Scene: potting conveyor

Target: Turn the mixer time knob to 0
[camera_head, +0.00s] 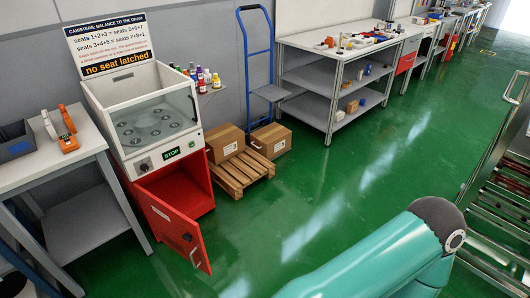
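The mixer (117,125) is a white box machine with a clear-fronted bowl chamber at the left. Round seats show inside the chamber. On its sloping front panel is a small dark round knob (145,167), left of a lit green display (172,153) reading "STOP". The knob's pointer and marks are too small to read. A sign above the mixer reads "no seat latched". Neither of my grippers is in view; only a teal arm link of mine shows at the bottom right, far from the mixer.
Below the mixer, a red cabinet (190,190) has its door (175,232) hanging open. A workbench (40,165) stands left. Cardboard boxes (225,140), a pallet (238,175) and a blue hand truck (272,60) stand right. Green floor ahead is clear. A roller conveyor (500,225) is at right.

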